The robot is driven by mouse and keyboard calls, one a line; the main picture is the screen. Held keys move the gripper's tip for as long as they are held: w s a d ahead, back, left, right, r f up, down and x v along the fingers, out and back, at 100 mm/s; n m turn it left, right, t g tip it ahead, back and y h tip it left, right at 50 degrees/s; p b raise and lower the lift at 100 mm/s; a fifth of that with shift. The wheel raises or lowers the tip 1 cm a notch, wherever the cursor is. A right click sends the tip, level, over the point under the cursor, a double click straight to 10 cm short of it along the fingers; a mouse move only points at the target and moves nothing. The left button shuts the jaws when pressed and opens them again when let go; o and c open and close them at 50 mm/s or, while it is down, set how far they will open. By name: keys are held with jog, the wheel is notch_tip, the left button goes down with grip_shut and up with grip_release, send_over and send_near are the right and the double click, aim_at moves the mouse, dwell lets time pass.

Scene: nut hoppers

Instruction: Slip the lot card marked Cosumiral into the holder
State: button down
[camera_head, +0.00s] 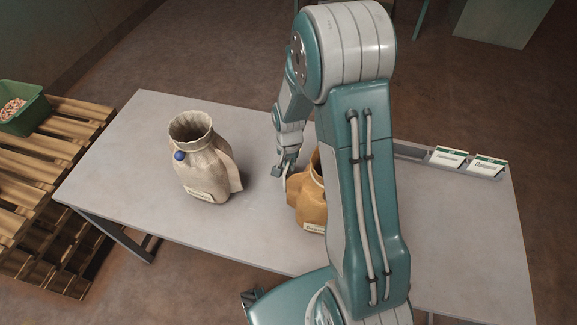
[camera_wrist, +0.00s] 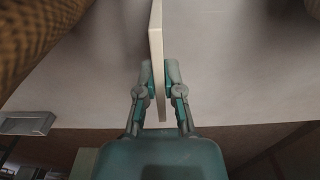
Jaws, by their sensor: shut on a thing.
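My gripper (camera_head: 283,170) is shut on a thin pale card (camera_wrist: 156,45), seen edge-on in the wrist view between the two fingers (camera_wrist: 158,82). Its printed face is turned away, so I cannot read its name. In the head view the gripper is low over the table, just left of and behind a tan sack (camera_head: 305,197). My arm hides much of that sack. A cream sack (camera_head: 205,160) with a blue ball stands further left. Both sacks have a small front label, too small to read. I cannot tell which part is the holder.
A grey tray (camera_head: 408,151) lies along the table's back right edge, with two green-topped white cards (camera_head: 447,157) (camera_head: 486,166) standing in it. Its end shows in the wrist view (camera_wrist: 27,123). Pallets with a green bin (camera_head: 22,112) are left. The table (camera_head: 120,160) is clear left of the cream sack.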

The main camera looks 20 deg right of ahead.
jog(key=shift+d+f, duration=0.15)
jog(key=shift+f, duration=0.6)
jog(key=shift+a, duration=0.2)
jog(key=c, duration=1.2)
grip_release()
jog(key=shift+a, duration=0.1)
jog(key=o, duration=0.4)
jog(key=shift+o, duration=0.2)
